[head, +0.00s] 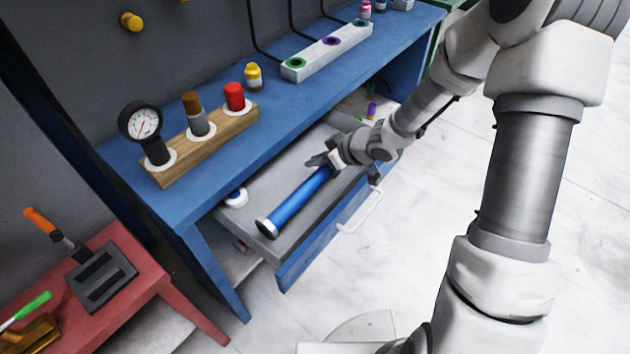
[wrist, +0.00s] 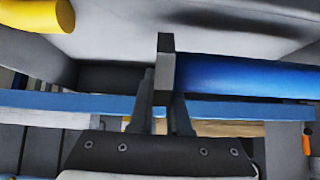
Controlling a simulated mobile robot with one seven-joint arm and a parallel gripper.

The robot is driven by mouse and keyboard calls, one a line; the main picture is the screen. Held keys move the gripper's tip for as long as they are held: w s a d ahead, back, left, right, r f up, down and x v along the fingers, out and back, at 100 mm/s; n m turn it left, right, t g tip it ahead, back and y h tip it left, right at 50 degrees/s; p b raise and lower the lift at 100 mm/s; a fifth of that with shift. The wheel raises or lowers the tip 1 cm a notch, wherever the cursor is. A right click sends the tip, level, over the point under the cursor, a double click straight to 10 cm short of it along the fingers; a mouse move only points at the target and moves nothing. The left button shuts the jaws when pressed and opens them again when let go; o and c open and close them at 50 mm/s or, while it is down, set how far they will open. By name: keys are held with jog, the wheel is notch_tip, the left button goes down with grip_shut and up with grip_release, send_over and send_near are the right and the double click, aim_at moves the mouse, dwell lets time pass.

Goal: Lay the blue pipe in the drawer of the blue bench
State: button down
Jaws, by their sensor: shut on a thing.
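The blue bench (head: 210,165) has its grey drawer (head: 285,165) pulled out, with a blue front and a pale handle (head: 362,212). The blue pipe (head: 298,198) has dark, grey-rimmed ends and lies slantwise over the open drawer, its free end toward the drawer's left front corner. My gripper (head: 328,160) is shut on the pipe's other end. In the wrist view the pipe (wrist: 240,77) extends right from my gripper (wrist: 163,100), its end collar between the fingers. I cannot tell whether the pipe touches the drawer floor.
A wooden block (head: 205,140) with a gauge (head: 142,125) and capped pegs stands on the bench top, beside a white rack (head: 328,52). A red bench (head: 125,262) with tools stands at the lower left.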

jog(key=shift+f+b, duration=1.25)
jog(key=shift+f, duration=1.2)
jog(key=shift+f, duration=0.1)
jog(key=c, duration=0.9)
grip_release()
jog(key=shift+f, duration=0.1)
